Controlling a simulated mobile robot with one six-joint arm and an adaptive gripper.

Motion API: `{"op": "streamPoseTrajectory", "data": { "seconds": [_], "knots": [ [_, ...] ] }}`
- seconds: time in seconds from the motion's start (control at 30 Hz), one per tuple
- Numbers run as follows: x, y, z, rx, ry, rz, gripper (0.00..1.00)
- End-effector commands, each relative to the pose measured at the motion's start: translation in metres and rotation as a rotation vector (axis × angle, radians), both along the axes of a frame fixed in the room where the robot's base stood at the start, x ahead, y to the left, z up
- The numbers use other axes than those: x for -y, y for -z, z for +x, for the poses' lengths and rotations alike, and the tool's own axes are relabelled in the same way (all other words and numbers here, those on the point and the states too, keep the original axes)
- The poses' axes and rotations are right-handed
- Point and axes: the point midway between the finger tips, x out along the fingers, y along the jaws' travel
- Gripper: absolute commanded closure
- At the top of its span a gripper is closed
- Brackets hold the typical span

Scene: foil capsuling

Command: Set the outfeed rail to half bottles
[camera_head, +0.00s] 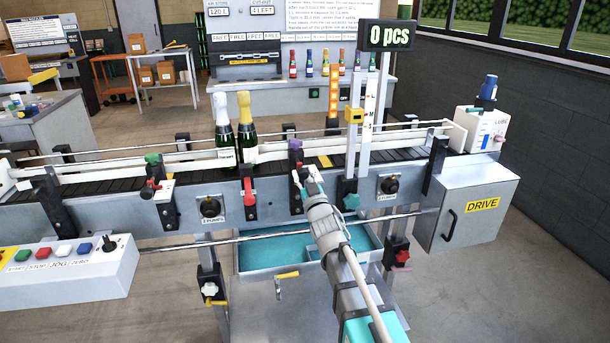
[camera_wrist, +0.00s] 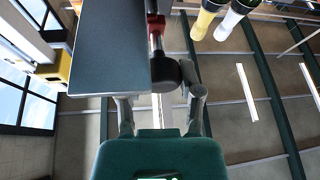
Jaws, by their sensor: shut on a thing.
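My gripper (camera_head: 306,180) is at the front side of the conveyor, just below a purple knob (camera_head: 295,145) on a black bracket (camera_head: 297,190). In the wrist view my gripper (camera_wrist: 162,105) has its two fingers closed on either side of a dark round knob (camera_wrist: 166,74). A shiny shaft runs from that knob to a red part (camera_wrist: 155,25). In the head view the arm's end hides the held knob. Pale guide rails (camera_head: 195,166) run along the conveyor belt (camera_head: 105,182). I cannot read any rail setting.
Two bottles, one white-topped (camera_head: 222,128) and one gold-topped (camera_head: 245,125), stand on the belt left of my gripper. A red clamp handle (camera_head: 249,190) and a scale post (camera_head: 365,125) flank it. A teal-lined tray (camera_head: 262,270) lies below; a drive box (camera_head: 478,210) stands right.

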Motion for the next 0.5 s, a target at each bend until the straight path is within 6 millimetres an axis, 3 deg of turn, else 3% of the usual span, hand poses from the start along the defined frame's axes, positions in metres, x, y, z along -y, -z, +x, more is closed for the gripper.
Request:
{"op": "streamPoseTrajectory", "data": {
  "seconds": [0.07,0.5],
  "knots": [
    [0.0,0.0,0.0,0.001,0.0,0.0,1.0],
    [0.004,0.0,-0.012,0.001,0.0,0.0,1.0]
  ]
}}
